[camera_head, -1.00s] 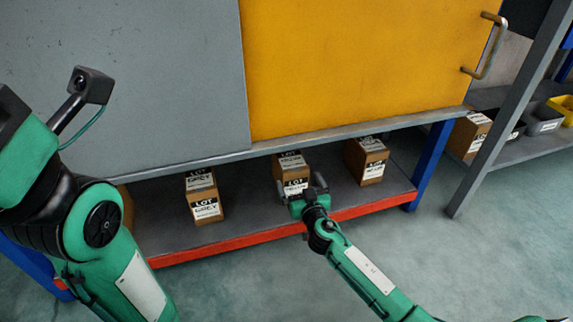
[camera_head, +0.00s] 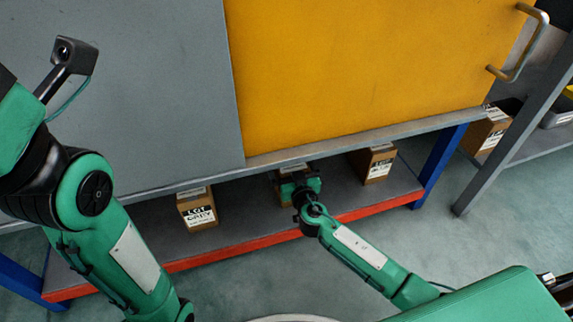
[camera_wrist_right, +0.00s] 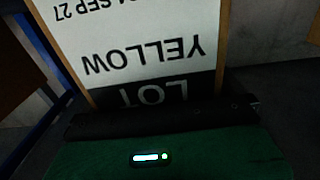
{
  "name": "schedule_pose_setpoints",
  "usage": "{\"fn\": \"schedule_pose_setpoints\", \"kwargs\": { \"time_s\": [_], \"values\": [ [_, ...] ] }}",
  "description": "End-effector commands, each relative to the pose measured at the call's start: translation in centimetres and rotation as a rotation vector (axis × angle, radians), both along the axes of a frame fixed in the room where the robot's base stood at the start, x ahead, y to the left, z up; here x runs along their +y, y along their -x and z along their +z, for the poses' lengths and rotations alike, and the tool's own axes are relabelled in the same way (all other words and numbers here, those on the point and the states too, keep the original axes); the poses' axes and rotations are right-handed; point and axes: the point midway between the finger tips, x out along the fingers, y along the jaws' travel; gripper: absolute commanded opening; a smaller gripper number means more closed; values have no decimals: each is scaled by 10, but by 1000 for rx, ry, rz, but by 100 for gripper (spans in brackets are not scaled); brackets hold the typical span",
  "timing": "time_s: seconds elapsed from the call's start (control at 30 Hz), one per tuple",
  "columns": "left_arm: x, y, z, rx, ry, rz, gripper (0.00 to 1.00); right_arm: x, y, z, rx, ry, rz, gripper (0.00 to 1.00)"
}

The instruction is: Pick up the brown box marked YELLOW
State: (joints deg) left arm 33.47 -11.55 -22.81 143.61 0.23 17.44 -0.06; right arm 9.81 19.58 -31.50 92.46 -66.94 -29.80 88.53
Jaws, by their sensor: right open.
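The brown box marked YELLOW shows close up in the right wrist view (camera_wrist_right: 140,45), with its white label upside down and "LOT" on a dark band. In the head view the middle brown box (camera_head: 277,184) on the low shelf is mostly hidden behind my right gripper (camera_head: 300,186). My right gripper is open, right in front of that box's label side. Its fingertips are not clear, and I cannot tell whether they touch the box. My left arm shows at the left of the head view, but its gripper is out of view.
A box marked GREY (camera_head: 197,210) stands to the left on the grey shelf (camera_head: 240,215), and another brown box (camera_head: 373,165) to the right. The shelf has a red front edge (camera_head: 230,251). Grey and yellow panels (camera_head: 360,70) overhang it. A blue leg (camera_head: 440,165) stands at right.

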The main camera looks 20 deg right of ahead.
Motion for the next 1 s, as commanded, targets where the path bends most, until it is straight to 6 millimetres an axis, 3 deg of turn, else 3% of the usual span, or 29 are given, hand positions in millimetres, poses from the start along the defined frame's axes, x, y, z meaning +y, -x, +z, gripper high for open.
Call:
{"fn": "schedule_pose_setpoints", "kwargs": {
  "time_s": [0.2, 0.23, 0.67, 1.0],
  "values": [
    [1, 1, -1, -1, 0, 1, 29, 0, 0, -1, 0, 0, 0, 100],
    [1, 2, -1, -1, 0, 1, 29, 0, 0, -1, 0, 0, 0, 96],
    [1, 1, -1, -1, 0, 1, 29, 0, 0, 0, 0, 0, 0, 12],
    [1, 1, 4, -1, 0, 1, 29, 0, -1, 9, -6, -1, -1, 11]
  ]
}}
